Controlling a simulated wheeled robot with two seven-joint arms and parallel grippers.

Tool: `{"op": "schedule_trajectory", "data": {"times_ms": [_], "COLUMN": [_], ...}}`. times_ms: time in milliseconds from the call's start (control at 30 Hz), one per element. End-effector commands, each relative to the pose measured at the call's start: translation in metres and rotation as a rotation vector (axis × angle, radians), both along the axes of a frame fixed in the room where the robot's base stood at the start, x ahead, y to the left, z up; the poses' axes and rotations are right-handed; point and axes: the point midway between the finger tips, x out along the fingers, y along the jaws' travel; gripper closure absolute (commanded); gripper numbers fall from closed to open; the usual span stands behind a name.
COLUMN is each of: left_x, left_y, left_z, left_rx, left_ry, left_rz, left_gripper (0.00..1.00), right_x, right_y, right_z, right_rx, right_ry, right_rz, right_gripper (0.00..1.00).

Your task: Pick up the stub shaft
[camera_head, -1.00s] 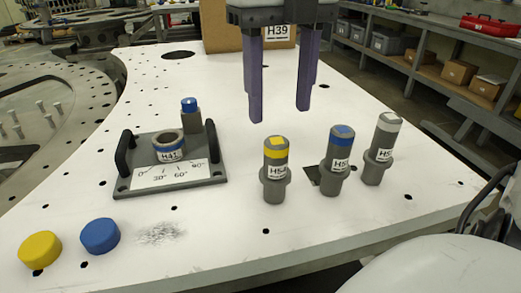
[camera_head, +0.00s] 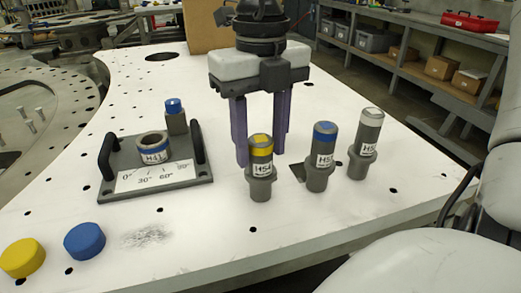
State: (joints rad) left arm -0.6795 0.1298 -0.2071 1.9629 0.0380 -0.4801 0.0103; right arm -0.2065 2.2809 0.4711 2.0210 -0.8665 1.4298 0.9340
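Three upright grey stub shafts stand on the white plate (camera_head: 330,225). One has a yellow top (camera_head: 261,172), one a blue top (camera_head: 320,170) and one a white top (camera_head: 363,155). Each has a collar and a white label. My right gripper (camera_head: 262,156) points down with its purple fingers open, just behind the yellow-topped shaft. That shaft partly hides the fingers, and I cannot tell whether they touch it. Nothing is visibly held. My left gripper is not in view.
A blue cap (camera_head: 85,241) and a yellow cap (camera_head: 22,258) lie front left. A brown box (camera_head: 205,30) stands behind.

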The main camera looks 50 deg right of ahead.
Motion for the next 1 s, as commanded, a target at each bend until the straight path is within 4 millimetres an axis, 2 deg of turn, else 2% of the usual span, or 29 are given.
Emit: {"op": "schedule_trajectory", "data": {"times_ms": [33,233,1000], "left_x": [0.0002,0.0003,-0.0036], "left_y": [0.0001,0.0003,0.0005], "left_z": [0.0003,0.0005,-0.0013], "left_rx": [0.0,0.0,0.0], "left_ry": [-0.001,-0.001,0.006], "left_rz": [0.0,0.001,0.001], "left_gripper": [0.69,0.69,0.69], "right_x": [0.0001,0.0001,0.0003], "right_y": [0.0,-0.0001,-0.0001], "right_z": [0.0002,0.0004,0.0009], "right_rx": [0.0,0.0,-0.002], "right_ry": [0.0,0.0,-0.002], "right_rz": [0.0,0.0,0.0], "right_gripper": [0.67,1.0,1.0]}}
